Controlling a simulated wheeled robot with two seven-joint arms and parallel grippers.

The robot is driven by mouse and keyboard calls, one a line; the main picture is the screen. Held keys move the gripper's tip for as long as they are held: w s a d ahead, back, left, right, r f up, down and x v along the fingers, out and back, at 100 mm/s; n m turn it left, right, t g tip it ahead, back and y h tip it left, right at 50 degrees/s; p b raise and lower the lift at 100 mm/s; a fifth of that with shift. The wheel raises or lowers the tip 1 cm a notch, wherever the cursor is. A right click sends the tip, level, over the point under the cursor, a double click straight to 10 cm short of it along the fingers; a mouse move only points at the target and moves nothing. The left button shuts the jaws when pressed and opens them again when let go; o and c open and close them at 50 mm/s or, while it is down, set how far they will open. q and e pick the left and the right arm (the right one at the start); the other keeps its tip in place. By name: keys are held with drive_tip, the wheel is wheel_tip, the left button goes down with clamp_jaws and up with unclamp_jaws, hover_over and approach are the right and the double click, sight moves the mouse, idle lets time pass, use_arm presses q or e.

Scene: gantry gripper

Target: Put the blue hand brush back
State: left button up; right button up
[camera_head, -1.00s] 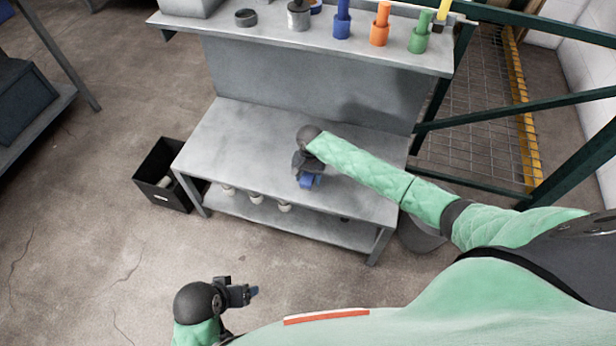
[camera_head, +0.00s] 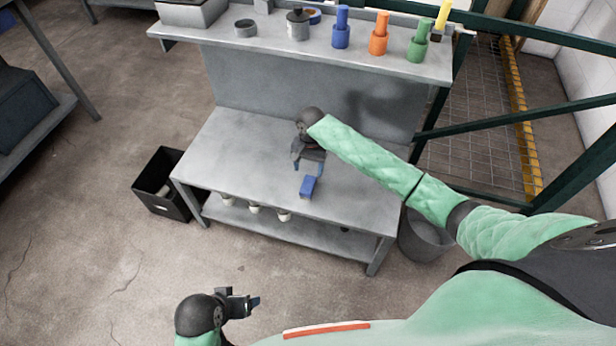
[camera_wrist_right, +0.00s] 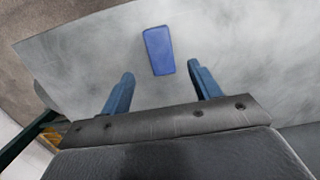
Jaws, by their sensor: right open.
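A small blue block-shaped object, which looks like the blue hand brush (camera_head: 308,187), lies on the grey bench top (camera_head: 240,150) near its front edge. It also shows in the right wrist view (camera_wrist_right: 158,50), lying flat beyond the fingertips with bare bench around it. My right gripper (camera_head: 309,166) is open and empty above the bench, just behind the brush in the head view. In the right wrist view its two blue fingers (camera_wrist_right: 161,75) are spread, with nothing between them. My left gripper (camera_head: 252,302) is low in front of the bench; its finger gap is unclear.
The upper shelf (camera_head: 390,60) holds blue (camera_head: 341,32), orange (camera_head: 379,38) and green (camera_head: 420,45) handled items, a grey pot (camera_head: 298,28) and a ring. A black bin (camera_head: 160,205) stands left of the bench, a grey bucket (camera_head: 425,245) right. White cups sit below.

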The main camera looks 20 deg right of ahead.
drive_tip(key=s+a+f+n+t+y, duration=0.1)
drive_tip(key=s+a+n, duration=0.2)
drive_tip(key=s+a, duration=0.55)
drive_tip(key=s+a+f+n+t+y, duration=0.1)
drive_tip(key=s+a+n+y, duration=0.3)
drive_tip(key=s, duration=0.8)
drive_tip(key=s+r+n+t+h, duration=0.1)
drive_tip(key=s+r, duration=0.1)
drive_tip(key=s, duration=0.6)
drive_tip(key=s+d+r+n+t+h, duration=0.1)
drive_tip(key=s+r, duration=0.2)
drive_tip(key=s, duration=0.5)
drive_tip(key=shift+s+d+r+n+t+h, duration=0.15)
drive_tip(key=shift+d+n+t+h, duration=0.15)
drive_tip(key=shift+h, duration=0.1)
use_arm(q)
drive_tip(key=shift+d, duration=0.1)
drive_tip(key=s+a+r+g+y+p, duration=0.1)
drive_tip(key=a+r+p, duration=0.2)
drive_tip(key=a+r, duration=0.1)
drive_tip(key=shift+p+v, duration=0.3)
drive_tip(key=shift+v, duration=0.45)
use_arm(e)
drive_tip(key=s+d+r+g+h, duration=0.1)
drive_tip(key=d+r, duration=0.3)
drive_tip(key=r, duration=0.1)
drive_tip(key=shift+s+d, duration=0.15)
drive_tip(key=shift+s, duration=0.15)
